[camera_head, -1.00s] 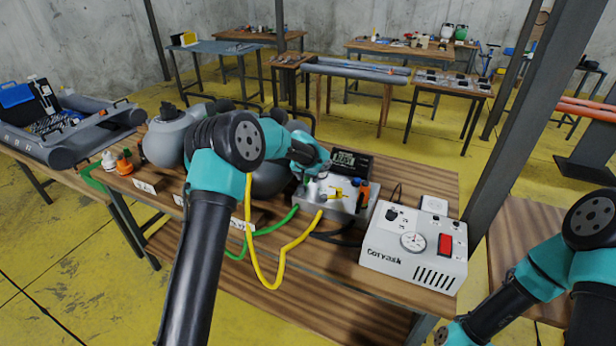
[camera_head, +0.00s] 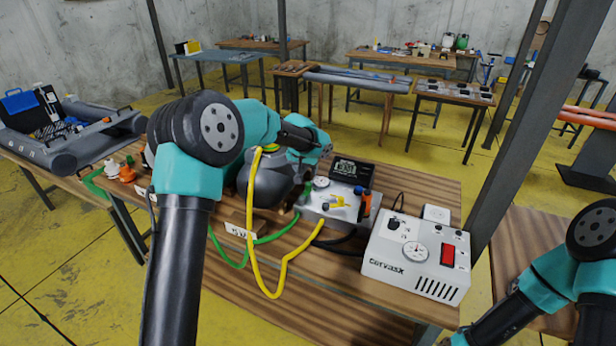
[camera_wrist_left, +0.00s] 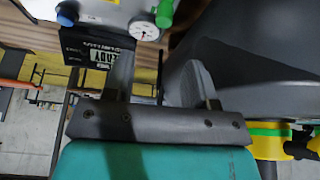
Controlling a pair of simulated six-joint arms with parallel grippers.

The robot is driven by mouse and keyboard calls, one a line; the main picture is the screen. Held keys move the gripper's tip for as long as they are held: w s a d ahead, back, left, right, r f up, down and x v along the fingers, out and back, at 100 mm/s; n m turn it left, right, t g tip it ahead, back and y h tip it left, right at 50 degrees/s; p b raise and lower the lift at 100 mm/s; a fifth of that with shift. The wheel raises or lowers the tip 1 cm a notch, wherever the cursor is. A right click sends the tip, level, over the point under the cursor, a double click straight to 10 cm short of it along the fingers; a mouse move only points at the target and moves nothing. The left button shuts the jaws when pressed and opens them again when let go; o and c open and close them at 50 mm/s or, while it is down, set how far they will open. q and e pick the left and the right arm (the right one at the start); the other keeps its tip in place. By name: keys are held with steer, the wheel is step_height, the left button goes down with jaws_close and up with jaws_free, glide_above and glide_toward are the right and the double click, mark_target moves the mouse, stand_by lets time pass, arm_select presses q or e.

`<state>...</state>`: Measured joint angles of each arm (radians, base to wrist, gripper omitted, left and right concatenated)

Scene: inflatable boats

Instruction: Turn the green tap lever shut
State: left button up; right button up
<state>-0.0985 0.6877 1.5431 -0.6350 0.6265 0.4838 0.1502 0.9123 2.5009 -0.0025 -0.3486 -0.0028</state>
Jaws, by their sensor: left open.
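In the left wrist view the green lever (camera_wrist_left: 164,12) shows at the top edge, next to the round dial (camera_wrist_left: 144,30). My left gripper (camera_wrist_left: 155,72) is open and empty; its fingers point toward the box, and the green lever lies beyond the fingertips, apart from them. In the head view this gripper (camera_head: 303,155) is above and behind the box, its fingers partly hidden. My right gripper is out of view.
A dark grey rounded body (camera_wrist_left: 250,60) is close beside the right finger in the wrist view. A yellow hose (camera_head: 255,240) and a green hose (camera_head: 240,262) hang in front. A white Corvask unit (camera_head: 415,260) and black display (camera_head: 352,171) stand nearby.

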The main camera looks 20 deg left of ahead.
arm_select(q)
steer(key=v, duration=0.6)
steer(key=shift+r, duration=0.15)
